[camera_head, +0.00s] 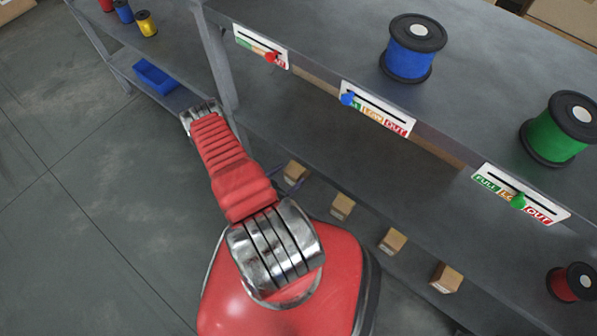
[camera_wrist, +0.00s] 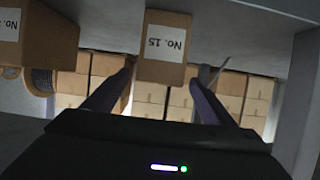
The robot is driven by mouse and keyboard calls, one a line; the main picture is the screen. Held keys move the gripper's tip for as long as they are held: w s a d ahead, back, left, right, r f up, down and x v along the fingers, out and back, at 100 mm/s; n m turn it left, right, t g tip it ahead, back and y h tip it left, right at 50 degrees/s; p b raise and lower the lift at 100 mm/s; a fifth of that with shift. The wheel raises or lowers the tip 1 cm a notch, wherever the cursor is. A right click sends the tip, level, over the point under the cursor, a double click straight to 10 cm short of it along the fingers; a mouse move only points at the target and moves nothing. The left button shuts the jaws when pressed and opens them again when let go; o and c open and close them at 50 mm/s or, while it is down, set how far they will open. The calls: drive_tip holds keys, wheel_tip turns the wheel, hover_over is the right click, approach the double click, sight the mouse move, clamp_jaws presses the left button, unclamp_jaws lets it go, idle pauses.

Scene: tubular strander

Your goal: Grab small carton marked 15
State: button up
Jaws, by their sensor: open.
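The small carton marked No. 15 (camera_wrist: 163,50) is a brown box with a white label, upside down in the wrist view, at the upper middle. My gripper (camera_wrist: 166,76) is open, with one dark finger on each side of the carton's near end; I cannot tell whether either finger touches it. In the camera_head view, the leftmost small carton (camera_head: 295,171) on the lower shelf has thin finger tips beside it, and my red arm hides most of the gripper. Its label is not readable there.
Another labelled carton (camera_wrist: 48,38) stands left in the wrist view, with several stacked boxes (camera_wrist: 230,92) behind. In the camera_head view, more small cartons (camera_head: 392,241) line the lower shelf. Blue (camera_head: 411,50) and green spools (camera_head: 556,133) stand on the upper shelf.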

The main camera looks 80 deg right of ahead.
sight(299, 167)
drive_tip(key=shift+x, duration=1.25)
drive_tip(key=shift+x, duration=2.65)
drive_tip(key=shift+w+f, duration=0.1)
drive_tip(key=shift+w, duration=0.05)
drive_tip(key=c, duration=1.5)
drive_tip(key=shift+r, duration=5.05)
